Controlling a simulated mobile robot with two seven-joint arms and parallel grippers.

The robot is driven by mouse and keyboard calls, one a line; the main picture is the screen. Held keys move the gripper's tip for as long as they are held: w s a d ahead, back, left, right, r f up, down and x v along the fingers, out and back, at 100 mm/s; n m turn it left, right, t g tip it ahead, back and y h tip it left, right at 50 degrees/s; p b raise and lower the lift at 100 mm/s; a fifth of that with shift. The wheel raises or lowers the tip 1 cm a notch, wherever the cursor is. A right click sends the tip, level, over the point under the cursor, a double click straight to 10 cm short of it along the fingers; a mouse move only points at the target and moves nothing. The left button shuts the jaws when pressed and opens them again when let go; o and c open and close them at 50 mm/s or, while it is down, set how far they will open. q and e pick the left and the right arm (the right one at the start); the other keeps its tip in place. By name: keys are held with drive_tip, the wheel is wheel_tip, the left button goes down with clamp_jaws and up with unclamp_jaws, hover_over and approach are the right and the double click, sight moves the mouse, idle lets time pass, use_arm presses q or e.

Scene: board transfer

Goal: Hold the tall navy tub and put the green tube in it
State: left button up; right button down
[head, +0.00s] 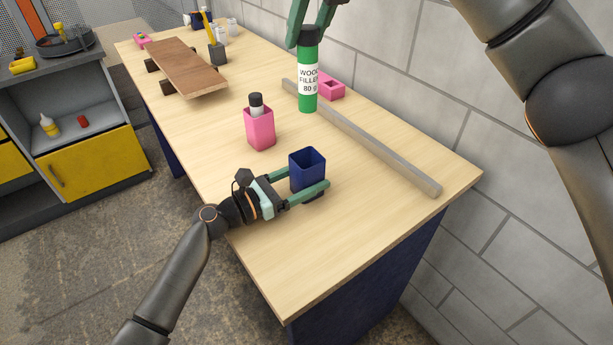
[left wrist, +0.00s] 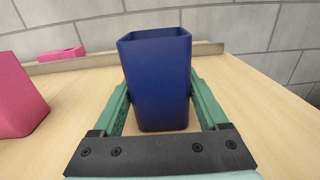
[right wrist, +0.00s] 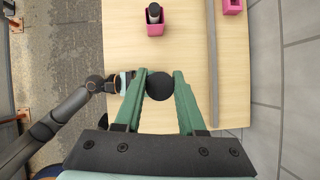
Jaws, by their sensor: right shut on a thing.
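The tall navy tub (head: 307,172) stands upright on the bench, its open top facing up. My left gripper (head: 310,184) has one finger on each side of it. In the left wrist view the navy tub (left wrist: 158,85) fills most of the space between the fingers (left wrist: 160,95); any gap is very small. The green tube (head: 307,85), with a black cap and a white "WOOD FILLER 80 g" label, hangs upright in my right gripper (head: 309,30), above the bench and beyond the tub. In the right wrist view its round dark cap (right wrist: 159,87) sits between the fingers (right wrist: 161,75).
A pink holder (head: 261,130) with a black-capped bottle stands left of the tub. A long grey rail (head: 375,145) runs along the wall side. A brown board (head: 186,68) rests farther back. The near bench end is clear.

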sight(307, 106)
use_arm(q)
drive_tip(key=c, duration=0.9)
use_arm(e)
drive_tip(key=shift+f, duration=6.5)
drive_tip(key=shift+c, duration=2.1)
unclamp_jaws()
drive_tip(key=shift+r, duration=0.1)
drive_tip(key=v, duration=1.2)
